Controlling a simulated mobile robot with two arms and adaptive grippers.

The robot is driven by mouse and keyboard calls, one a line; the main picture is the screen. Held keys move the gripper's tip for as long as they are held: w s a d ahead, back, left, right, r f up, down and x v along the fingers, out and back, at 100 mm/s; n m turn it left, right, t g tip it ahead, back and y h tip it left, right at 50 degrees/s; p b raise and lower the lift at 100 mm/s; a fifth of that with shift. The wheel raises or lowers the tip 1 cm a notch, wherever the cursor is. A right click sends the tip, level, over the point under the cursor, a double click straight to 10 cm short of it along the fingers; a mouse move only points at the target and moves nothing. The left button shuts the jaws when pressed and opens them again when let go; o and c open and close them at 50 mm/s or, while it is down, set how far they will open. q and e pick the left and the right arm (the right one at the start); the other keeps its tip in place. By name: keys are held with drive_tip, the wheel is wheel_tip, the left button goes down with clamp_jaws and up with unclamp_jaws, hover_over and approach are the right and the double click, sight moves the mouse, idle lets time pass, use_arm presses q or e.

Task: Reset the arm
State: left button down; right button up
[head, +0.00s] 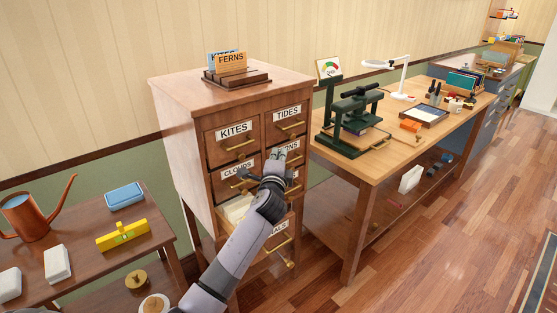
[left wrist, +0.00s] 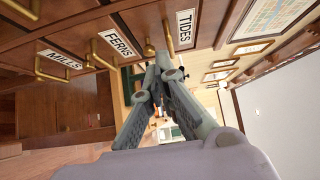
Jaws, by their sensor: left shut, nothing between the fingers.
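My left gripper (head: 273,160) is shut and empty in front of the wooden card cabinet (head: 182,150), by the middle row of drawers. It covers part of the drawers behind it. In the left wrist view its fingers (left wrist: 165,72) meet at the tips with nothing between them, near the drawer labels FERNS (left wrist: 119,43) and TIDES (left wrist: 185,27). I cannot tell whether it touches the cabinet. A low drawer (head: 280,244) with a label ending in "ALS" stands pulled out, with pale contents (head: 236,208) showing. My right gripper is not in view.
A sign holder (head: 236,79) reading FERNS stands on the cabinet. At left, a low table holds a copper watering can (head: 30,215), a blue box (head: 125,196) and a yellow level (head: 123,235). At right, a workbench carries a green press (head: 350,125). Wooden floor is clear at right.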

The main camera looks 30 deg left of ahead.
use_arm(q)
drive_tip(key=shift+v, duration=1.1)
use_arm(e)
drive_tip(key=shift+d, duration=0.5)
